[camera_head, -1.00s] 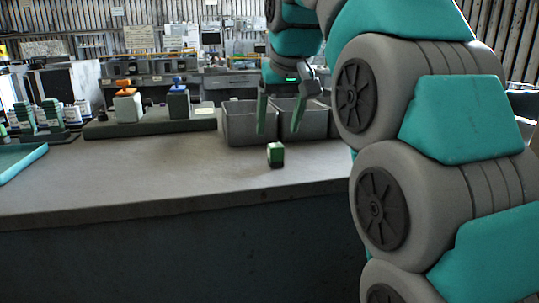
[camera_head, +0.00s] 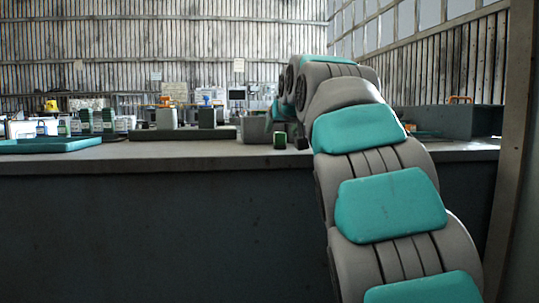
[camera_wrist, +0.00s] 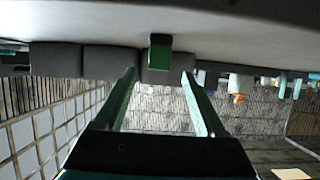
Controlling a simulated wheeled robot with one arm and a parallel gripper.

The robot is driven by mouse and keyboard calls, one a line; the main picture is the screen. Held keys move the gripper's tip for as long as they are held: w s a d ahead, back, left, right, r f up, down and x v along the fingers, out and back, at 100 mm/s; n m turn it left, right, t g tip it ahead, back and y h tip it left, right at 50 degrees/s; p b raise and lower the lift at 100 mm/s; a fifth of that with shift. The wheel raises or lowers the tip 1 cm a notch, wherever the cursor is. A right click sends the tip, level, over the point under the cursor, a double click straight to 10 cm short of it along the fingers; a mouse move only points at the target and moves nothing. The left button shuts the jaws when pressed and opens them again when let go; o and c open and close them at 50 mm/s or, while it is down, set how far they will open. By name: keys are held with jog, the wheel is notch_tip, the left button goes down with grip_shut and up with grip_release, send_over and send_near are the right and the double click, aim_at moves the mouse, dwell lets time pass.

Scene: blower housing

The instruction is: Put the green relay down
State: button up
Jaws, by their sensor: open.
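The green relay (camera_head: 280,140) stands upright on the bench top (camera_head: 200,153), in front of the grey bins, small in the head view. The wrist view is upside down and shows the relay (camera_wrist: 160,52) hanging from the bench surface at the top. My gripper (camera_wrist: 159,75) is open, its two green fingers spread apart with nothing between them. The relay appears beyond the fingertips, apart from them. In the head view my arm hides the gripper.
Grey bins (camera_head: 253,129) stand behind the relay. A dark fixture (camera_head: 180,134) with an orange-topped and a blue-topped block is to their left. A teal tray (camera_head: 50,145) lies at the far left. The bench front between tray and relay is clear.

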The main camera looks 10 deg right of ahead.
aim_at(278, 137)
jog(key=shift+x, duration=4)
jog(key=shift+d, duration=0.1)
jog(key=shift+c, duration=0.2)
grip_shut()
